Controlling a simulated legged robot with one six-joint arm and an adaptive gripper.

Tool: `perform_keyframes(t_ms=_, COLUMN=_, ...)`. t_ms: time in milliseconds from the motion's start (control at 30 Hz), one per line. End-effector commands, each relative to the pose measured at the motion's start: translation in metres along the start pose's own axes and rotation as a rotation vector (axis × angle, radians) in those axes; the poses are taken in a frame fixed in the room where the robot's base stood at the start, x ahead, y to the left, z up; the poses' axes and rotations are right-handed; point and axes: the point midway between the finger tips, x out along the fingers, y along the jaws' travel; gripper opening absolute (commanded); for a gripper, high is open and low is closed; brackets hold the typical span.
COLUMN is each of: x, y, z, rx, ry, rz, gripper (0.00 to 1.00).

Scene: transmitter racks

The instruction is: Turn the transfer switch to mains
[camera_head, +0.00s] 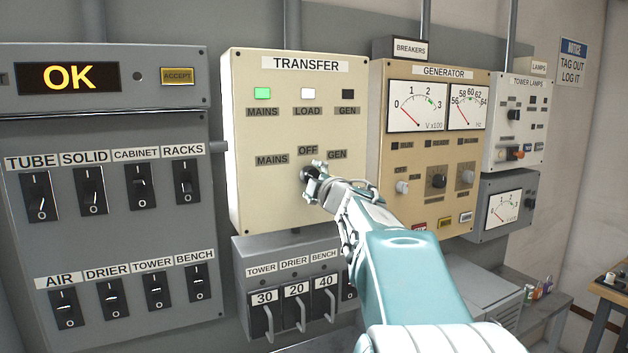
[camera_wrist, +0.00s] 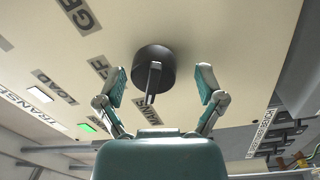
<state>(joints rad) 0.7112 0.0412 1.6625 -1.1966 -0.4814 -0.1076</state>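The transfer panel (camera_head: 270,205) is a cream box with MAINS, OFF and GEN marked around a black round knob. In the head view, most of the knob (camera_head: 309,173) is behind my gripper (camera_head: 320,186). In the wrist view, the knob (camera_wrist: 168,60) shows a raised bar (camera_wrist: 154,80) lying roughly up and down in that picture. My gripper (camera_wrist: 161,84) is open, with one finger on each side of the knob's bar and visible gaps to both. The green MAINS lamp (camera_head: 262,93) is lit, the LOAD lamp (camera_head: 308,93) is white, and the GEN lamp (camera_head: 348,94) is dark.
The generator panel (camera_head: 435,160) with dials and knobs stands close to the right. Breakers with protruding levers (camera_head: 296,300) sit just below. A switch panel (camera_head: 110,230) and an OK display (camera_head: 68,77) are to the left. A bench (camera_head: 545,305) is at lower right.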

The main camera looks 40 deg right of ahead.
Motion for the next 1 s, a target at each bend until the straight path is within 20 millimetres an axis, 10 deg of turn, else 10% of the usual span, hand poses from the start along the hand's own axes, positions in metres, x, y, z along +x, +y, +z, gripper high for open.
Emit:
perform_keyframes(t_ms=433, x=-0.011, y=0.004, z=0.000, rx=0.000, ry=-0.002, rz=0.006, gripper=0.91)
perform_keyframes(t_ms=1000, x=-0.110, y=0.001, z=0.000, rx=-0.001, ry=-0.003, rz=0.004, gripper=0.91)
